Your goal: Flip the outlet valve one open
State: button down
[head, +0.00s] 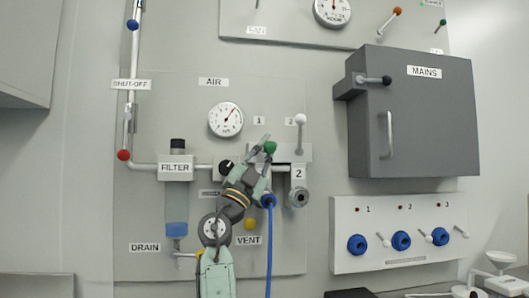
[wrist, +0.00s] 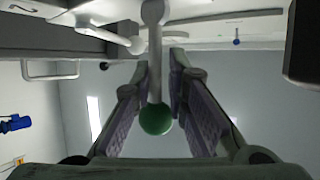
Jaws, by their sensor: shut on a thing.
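Outlet valve one's lever has a green ball knob (head: 270,147), seen in the head view at the end of my gripper (head: 264,152). In the wrist view the green knob (wrist: 155,119) sits on a pale rod (wrist: 155,60) that runs between the two purple-padded fingers. My gripper is shut on this lever, with the knob on the palm side of the fingertips. The valve body behind it is mostly hidden by my gripper. Outlet valve two's lever with a white knob (head: 300,119) stands upright just to the right.
A blue hose (head: 269,245) hangs just below my gripper. The filter (head: 177,205) stands to the left and the outlet two fitting (head: 299,197) to the right. The air gauge (head: 225,119) is above left. The grey mains box (head: 430,120) juts out at the right.

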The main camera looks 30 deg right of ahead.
jog(key=c, duration=1.7)
grip_release()
jog(key=shift+s+d+f+m, duration=0.15)
jog(key=shift+s+d+m, duration=0.15)
jog(key=shift+d, duration=0.15)
jog(key=shift+a, duration=0.15)
jog(key=shift+a+f, duration=0.2)
jog(key=shift+f, duration=0.05)
jog(key=s+a, duration=0.4)
jog(key=a, duration=0.7)
jog(key=shift+s+a+f, duration=0.15)
jog(key=shift+s+a, duration=0.05)
jog(key=shift+a, duration=0.1)
jog(key=shift+c, duration=0.4)
